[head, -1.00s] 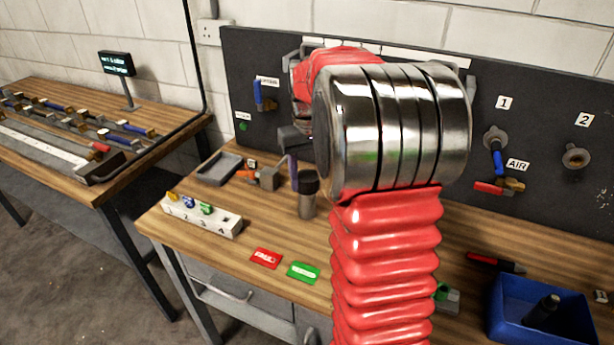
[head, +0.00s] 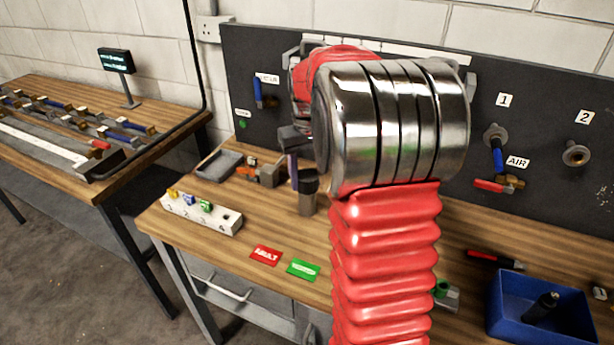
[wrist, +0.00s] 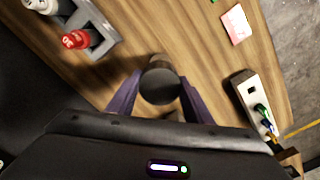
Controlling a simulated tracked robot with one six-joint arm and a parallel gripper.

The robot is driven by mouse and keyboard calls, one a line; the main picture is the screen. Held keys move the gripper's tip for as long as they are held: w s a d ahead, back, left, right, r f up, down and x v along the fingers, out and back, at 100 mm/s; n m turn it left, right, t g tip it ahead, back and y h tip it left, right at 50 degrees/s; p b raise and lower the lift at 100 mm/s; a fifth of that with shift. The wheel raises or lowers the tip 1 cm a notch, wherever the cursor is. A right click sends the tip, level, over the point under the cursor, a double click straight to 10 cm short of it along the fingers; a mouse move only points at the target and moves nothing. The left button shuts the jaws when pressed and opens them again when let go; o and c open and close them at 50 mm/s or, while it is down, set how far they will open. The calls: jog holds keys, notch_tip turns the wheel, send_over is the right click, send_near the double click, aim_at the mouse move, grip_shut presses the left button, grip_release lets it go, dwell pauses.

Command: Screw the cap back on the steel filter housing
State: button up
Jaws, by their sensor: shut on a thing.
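The steel filter housing (head: 306,205) is a small grey cylinder standing upright on the wooden bench in the head view. Its black cap (head: 307,181) is at the top of the housing, with no clear gap between them. In the wrist view the cap (wrist: 161,87) is a dark round disc between two purple fingers. My gripper (wrist: 157,100) is shut on the cap from above. In the head view one purple finger shows left of the cap, and my arm hides part of the gripper. The threads are not visible.
A numbered white block (head: 202,213) with coloured pieces stands front left. Red (head: 265,255) and green (head: 303,270) cards lie in front. A grey tray (head: 219,164) is behind left. A blue bin (head: 540,310) is at right. A dark panel (head: 560,110) with valves stands behind.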

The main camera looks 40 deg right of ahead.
dwell(0.4)
jog(key=o, duration=1.1)
jog(key=shift+f, duration=0.1)
jog(key=shift+c, duration=0.7)
jog(key=shift+n, duration=2.3)
jog(key=shift+n, duration=2.3)
